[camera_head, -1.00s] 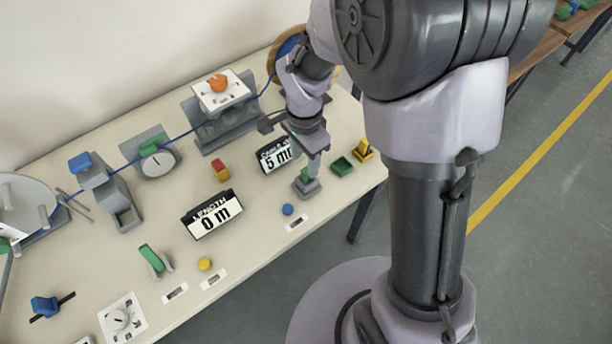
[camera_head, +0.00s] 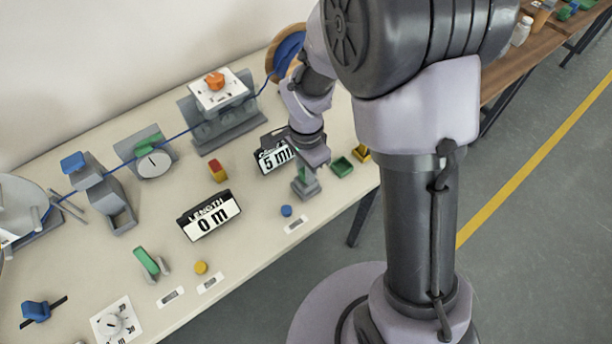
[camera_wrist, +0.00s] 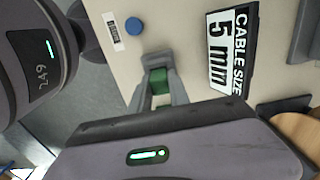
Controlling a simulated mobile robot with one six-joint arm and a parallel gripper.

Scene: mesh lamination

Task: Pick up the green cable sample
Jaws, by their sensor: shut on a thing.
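The green cable sample (camera_wrist: 159,80) shows in the wrist view between the two grey fingers of my gripper (camera_wrist: 160,90), which is shut on it. A grey holder (camera_wrist: 155,59) is right at the sample, and I cannot tell whether the sample is clear of it. In the head view my gripper (camera_head: 305,173) is low over the grey holder (camera_head: 306,190) near the table's right end. The sample is mostly hidden there by my gripper.
A "CABLE SIZE 5 mm" display (camera_head: 273,158) stands just left of my gripper. A green tray (camera_head: 342,166) and a yellow part (camera_head: 362,153) are to its right. A blue button (camera_head: 286,211) lies in front. A "LENGTH 0 m" display (camera_head: 209,216) stands further left.

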